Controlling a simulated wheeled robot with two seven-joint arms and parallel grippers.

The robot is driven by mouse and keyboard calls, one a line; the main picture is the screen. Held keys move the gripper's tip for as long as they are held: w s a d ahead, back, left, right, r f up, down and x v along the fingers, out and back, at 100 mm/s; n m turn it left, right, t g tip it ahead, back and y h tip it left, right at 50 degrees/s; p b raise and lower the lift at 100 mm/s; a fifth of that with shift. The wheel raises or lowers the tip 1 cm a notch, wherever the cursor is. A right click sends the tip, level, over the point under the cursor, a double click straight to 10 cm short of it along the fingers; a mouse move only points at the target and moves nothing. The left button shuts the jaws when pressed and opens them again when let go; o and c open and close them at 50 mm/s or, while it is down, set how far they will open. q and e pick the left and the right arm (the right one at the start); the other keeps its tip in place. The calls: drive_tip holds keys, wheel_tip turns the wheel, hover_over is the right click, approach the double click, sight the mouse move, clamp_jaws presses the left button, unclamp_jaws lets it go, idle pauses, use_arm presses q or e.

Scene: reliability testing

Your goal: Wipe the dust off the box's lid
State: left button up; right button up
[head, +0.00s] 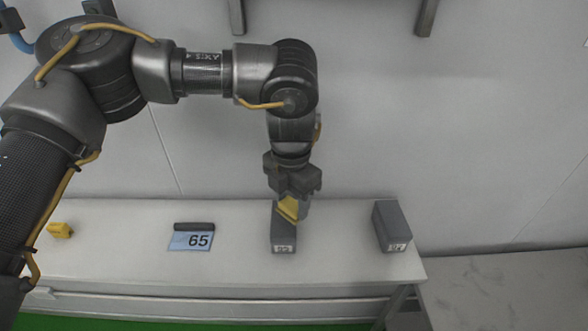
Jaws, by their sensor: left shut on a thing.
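My left gripper (290,203) comes down from above at the middle of the white table. It is shut on a yellow thing (288,209), perhaps a sponge or cloth, and holds it tilted at the top of a grey box (284,238). This box has a white number label on its front, too small to read surely. The gripper and the yellow thing hide part of the box's lid. I cannot tell whether the yellow thing touches the lid, and no dust can be made out. My right gripper is not in view.
A second grey box (391,226) stands at the table's right end. A blue card marked 65 (191,239) with a dark bar lies left of the middle. A small yellow object (60,230) sits at the far left. The white table (340,268) backs onto a wall.

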use_arm(q)
drive_tip(key=shift+r+p, duration=1.65)
drive_tip(key=shift+r, duration=1.05)
